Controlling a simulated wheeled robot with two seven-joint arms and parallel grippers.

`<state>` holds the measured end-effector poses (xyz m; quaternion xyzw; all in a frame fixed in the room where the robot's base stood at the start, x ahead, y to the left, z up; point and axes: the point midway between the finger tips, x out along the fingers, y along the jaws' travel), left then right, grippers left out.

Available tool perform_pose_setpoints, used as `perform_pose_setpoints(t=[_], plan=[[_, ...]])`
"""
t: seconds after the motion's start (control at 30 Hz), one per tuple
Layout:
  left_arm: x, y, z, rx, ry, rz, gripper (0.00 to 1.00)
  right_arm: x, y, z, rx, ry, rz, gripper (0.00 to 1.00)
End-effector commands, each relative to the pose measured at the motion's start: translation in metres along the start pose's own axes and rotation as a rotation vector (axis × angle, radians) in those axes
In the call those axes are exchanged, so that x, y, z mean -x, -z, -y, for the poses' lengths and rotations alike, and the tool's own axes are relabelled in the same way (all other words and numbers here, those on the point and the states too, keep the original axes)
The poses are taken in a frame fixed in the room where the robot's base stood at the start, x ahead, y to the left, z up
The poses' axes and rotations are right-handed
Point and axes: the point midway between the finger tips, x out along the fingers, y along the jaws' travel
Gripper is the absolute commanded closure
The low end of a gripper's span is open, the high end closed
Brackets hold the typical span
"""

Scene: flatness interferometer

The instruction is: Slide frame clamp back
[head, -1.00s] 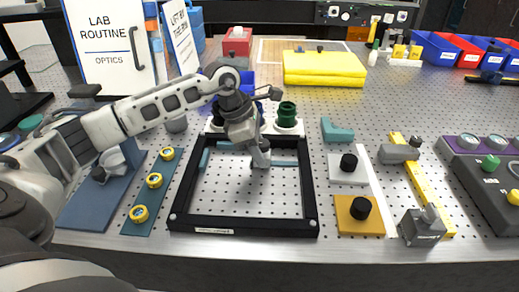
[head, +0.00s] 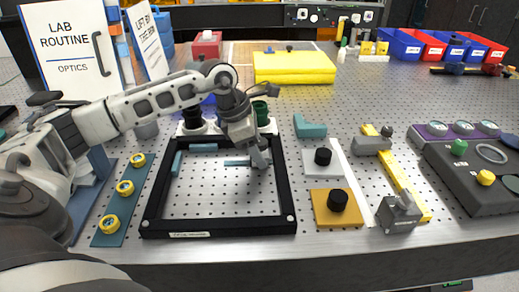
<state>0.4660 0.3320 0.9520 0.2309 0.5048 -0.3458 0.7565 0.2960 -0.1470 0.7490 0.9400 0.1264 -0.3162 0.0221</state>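The black square frame (head: 151,196) lies flat on the perforated table, front and centre. Inside it are teal bars: one along the left side (head: 177,164), one along the back (head: 204,147) and one crossing nearer the middle (head: 237,162). I cannot tell which part is the frame clamp. My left gripper (head: 262,160) points down inside the frame's back right part, at the right end of the middle bar and hiding that end. Whether it touches the bar, and whether its fingers are open, is unclear. My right gripper is not in view.
Behind the frame stand a green cup (head: 261,112) and dark mounts. To its right are an orange plate (head: 325,215) with a black knob, a yellow rail (head: 409,187) with grey blocks, and a control box (head: 470,180). A teal strip with yellow rings (head: 108,237) lies left.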

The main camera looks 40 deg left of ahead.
Motion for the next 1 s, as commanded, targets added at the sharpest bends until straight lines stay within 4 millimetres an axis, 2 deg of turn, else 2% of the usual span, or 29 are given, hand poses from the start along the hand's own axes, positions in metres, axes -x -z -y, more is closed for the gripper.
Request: perform_pose_setpoints(t=[0.3,0.47,0.57,0.8,1.0], plan=[[0.0,-0.001,0.0,-0.003,0.001,0.0,0.42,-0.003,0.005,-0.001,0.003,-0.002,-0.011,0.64],[0.013,-0.001,-0.001,-0.003,-0.002,-0.001,0.42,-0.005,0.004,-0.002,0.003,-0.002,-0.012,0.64],[0.031,0.0,-0.001,-0.003,-0.004,0.0,0.42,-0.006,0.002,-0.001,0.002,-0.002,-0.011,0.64],[0.09,-0.001,-0.001,-0.002,-0.004,0.002,0.42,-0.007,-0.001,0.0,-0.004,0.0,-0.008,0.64],[0.133,-0.001,-0.001,-0.002,-0.003,0.003,0.42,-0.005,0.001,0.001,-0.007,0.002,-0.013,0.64]])
